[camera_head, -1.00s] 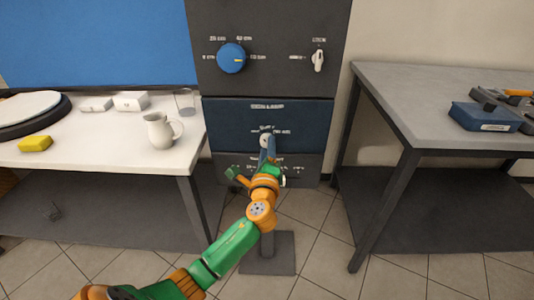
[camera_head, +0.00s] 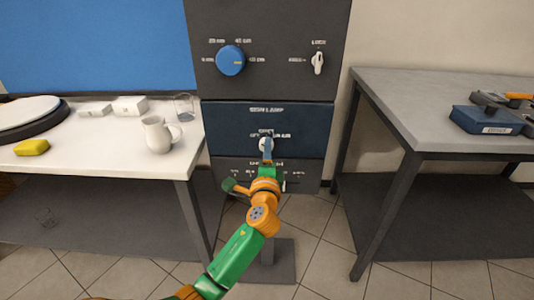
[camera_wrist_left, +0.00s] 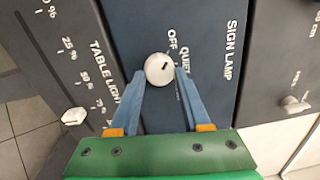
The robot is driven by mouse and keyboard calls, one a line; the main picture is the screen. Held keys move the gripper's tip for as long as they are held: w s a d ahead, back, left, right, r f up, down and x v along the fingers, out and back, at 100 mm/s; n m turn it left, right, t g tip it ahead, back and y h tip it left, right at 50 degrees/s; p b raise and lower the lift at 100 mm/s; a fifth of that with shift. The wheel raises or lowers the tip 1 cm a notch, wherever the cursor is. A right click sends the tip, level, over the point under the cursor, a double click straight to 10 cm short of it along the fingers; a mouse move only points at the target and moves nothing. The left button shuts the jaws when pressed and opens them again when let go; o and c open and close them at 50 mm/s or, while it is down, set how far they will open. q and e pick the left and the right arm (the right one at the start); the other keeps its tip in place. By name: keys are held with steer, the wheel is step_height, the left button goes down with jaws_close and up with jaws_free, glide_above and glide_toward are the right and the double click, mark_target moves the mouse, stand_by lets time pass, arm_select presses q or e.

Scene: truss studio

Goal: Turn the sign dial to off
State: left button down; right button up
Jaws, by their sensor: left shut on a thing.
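The sign dial (camera_wrist_left: 158,69) is a round white knob with a short dark mark near its upper right. It sits on the blue SIGN LAMP panel (camera_wrist_left: 212,100), with OFF and QUIET printed beside it. The mark points toward the side of these words; I cannot tell exactly which one. My left gripper (camera_wrist_left: 161,74) has a blue finger on each side of the dial and is shut on it. In the head view the dial (camera_head: 264,144) is partly hidden behind my left gripper (camera_head: 267,148). My right gripper is not in view.
Above is a dark panel with a blue dial (camera_head: 230,60) and a white switch (camera_head: 318,62). Below is a table light slider (camera_wrist_left: 74,116). A white table with a jug (camera_head: 157,135) stands left, and a grey table (camera_head: 430,95) right.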

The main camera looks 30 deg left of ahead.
arm_select(q)
steer(key=shift+r, duration=0.1)
steer(key=shift+c, duration=1.8)
jaws_free()
steer(key=v, duration=0.7)
